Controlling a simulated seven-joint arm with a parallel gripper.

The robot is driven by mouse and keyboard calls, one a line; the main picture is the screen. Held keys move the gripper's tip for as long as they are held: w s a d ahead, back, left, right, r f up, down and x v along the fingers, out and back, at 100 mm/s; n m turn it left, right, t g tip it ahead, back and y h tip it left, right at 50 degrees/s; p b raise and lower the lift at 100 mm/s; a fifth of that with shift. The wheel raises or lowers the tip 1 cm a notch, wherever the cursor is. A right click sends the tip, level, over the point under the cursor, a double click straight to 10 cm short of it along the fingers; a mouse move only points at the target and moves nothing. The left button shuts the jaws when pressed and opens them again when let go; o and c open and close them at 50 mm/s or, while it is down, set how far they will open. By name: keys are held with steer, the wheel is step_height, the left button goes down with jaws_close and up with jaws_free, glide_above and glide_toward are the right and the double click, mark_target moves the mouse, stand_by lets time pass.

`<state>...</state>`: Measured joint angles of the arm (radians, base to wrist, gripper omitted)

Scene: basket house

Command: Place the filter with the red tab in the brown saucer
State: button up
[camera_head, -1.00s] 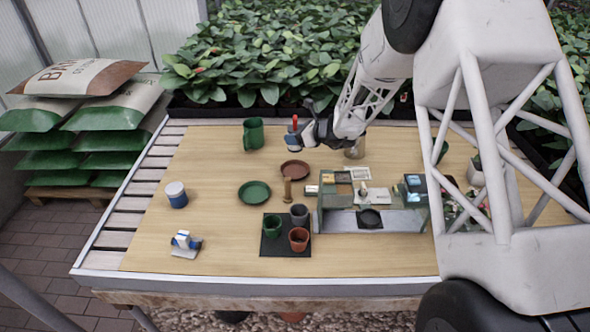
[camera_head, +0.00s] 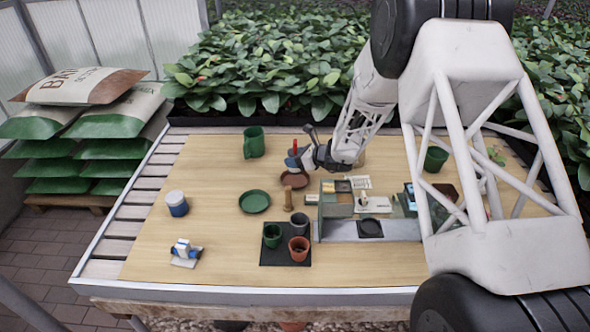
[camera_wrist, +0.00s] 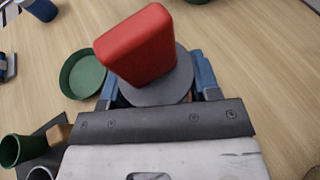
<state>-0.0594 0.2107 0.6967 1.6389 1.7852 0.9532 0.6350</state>
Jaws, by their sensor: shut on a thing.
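My gripper (camera_head: 293,163) is shut on the filter with the red tab. In the wrist view, its red tab (camera_wrist: 138,45) stands up from a grey disc (camera_wrist: 165,88) between the blue fingers. The red tab also shows in the head view (camera_head: 295,148). The brown saucer (camera_head: 295,180) lies flat on the table just below the gripper in the head view. The gripper covers its far edge. The filter appears above the saucer, and I see no clear contact. In the wrist view the saucer is almost wholly hidden behind the filter and fingers.
A brown cylinder (camera_head: 288,200) stands close in front of the saucer. Small pots stand on a black mat (camera_head: 270,257) nearer. A clear-sided station (camera_head: 333,205) is at right.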

steer(key=shift+f, duration=0.6)
steer(key=shift+f, duration=1.85)
steer(key=shift+f, duration=0.1)
steer(key=o, duration=1)
steer(key=shift+c, duration=0.2)
steer(key=v, duration=1.2)
